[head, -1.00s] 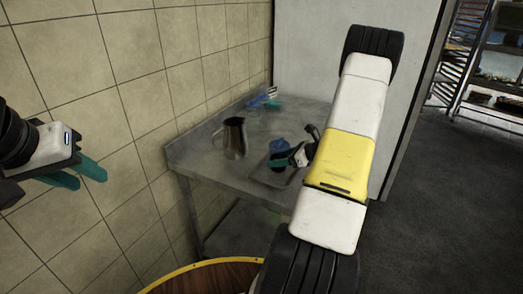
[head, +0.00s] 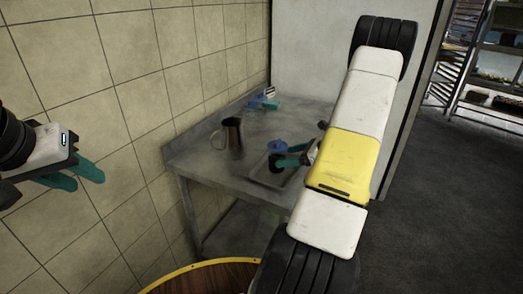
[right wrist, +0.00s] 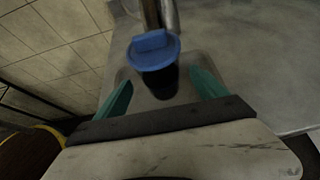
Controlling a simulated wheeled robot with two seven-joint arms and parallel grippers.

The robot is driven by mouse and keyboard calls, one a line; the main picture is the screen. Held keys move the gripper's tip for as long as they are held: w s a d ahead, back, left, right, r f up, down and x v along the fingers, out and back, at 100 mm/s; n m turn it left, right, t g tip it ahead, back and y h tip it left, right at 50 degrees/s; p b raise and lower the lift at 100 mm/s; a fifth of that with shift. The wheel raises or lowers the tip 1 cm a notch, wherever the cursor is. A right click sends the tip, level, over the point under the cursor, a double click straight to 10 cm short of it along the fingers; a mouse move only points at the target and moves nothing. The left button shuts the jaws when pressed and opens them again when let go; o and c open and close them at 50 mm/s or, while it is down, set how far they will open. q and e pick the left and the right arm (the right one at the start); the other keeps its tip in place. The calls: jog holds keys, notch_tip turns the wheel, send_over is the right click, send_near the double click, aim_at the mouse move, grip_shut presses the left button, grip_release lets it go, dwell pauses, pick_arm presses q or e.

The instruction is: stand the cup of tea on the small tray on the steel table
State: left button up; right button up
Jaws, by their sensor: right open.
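The cup (right wrist: 160,82), dark with a blue top, stands upright on the small tray (right wrist: 185,64) in the right wrist view. The cup's blue top also shows in the head view (head: 277,146), over the tray (head: 262,176) on the steel table (head: 215,170). My right gripper (right wrist: 162,90) is open, with one teal finger on each side of the cup and a gap to each. In the head view my right gripper (head: 282,156) is partly hidden by its arm. My left gripper (head: 86,176) is open and empty before the tiled wall. The tea is not visible.
A metal pitcher (head: 232,136) stands on the table left of the tray, close behind the cup in the wrist view. A blue and teal object (head: 263,101) lies at the back. A round wooden top with a yellow rim (head: 205,275) is in front. Floor is clear at right.

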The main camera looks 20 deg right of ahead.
jog(key=v, duration=0.6)
jog(key=s+a+r+n+g, duration=0.3)
jog(key=a+r+n, duration=0.4)
jog(key=a, duration=0.3)
jog(key=s+a+r+n+g, duration=0.3)
jog(key=a+r+n, duration=0.4)
jog(key=a, duration=0.3)
jog(key=s+a+r+n+t+h, duration=0.1)
jog(key=s+a+r+n+h, duration=0.1)
jog(key=s+n, duration=0.4)
jog(key=s+a+r+n+t+h, duration=0.1)
jog(key=s+a+r+n+h, duration=0.2)
jog(key=s+a+r+n, duration=0.2)
jog(key=shift+s+a+n+t+h, duration=0.35)
jog(key=shift+s+a+n, duration=0.3)
jog(key=shift+n, duration=1.25)
